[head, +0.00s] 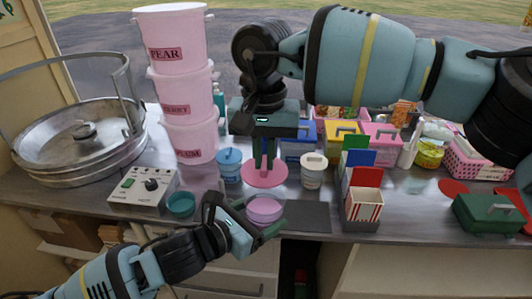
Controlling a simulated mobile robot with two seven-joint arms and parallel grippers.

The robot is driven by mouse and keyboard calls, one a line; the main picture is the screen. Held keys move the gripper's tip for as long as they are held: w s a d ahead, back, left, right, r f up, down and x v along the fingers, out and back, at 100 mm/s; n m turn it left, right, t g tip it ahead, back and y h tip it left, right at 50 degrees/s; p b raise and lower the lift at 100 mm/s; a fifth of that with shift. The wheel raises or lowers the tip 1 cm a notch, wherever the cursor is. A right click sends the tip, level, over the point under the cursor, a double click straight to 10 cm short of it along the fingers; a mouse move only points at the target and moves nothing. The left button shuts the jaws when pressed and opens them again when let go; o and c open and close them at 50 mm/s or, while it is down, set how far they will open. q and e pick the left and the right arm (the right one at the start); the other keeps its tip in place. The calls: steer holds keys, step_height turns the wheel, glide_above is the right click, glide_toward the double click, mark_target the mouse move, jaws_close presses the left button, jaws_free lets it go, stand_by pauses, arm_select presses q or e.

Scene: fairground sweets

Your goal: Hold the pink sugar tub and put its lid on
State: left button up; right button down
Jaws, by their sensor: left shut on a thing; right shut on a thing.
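The pink sugar tub (264,212) is near the front edge of the counter, low and round. My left gripper (256,224) is shut on the tub from the front, with a finger at each side. The pink lid (264,176) is a flat disc held by my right gripper (264,158), which points down from above and is shut on it. The lid is behind and above the tub in the picture, apart from it. How high the lid is above the counter is hard to tell.
A blue-lidded tub (229,165) and a white tub (313,170) flank the lid. A control box (144,194) and teal bowl (181,205) are left. A dark mat (307,217) and striped box (363,212) are right. Stacked pink buckets (190,140) stand behind.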

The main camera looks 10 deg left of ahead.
mark_target(265, 180)
steer(key=shift+f, duration=2.95)
steer(key=shift+f, duration=0.15)
steer(key=c, duration=1)
jaws_free()
steer(key=shift+o, duration=0.2)
steer(key=shift+r, duration=3.05)
steer(key=shift+c, duration=0.2)
jaws_close()
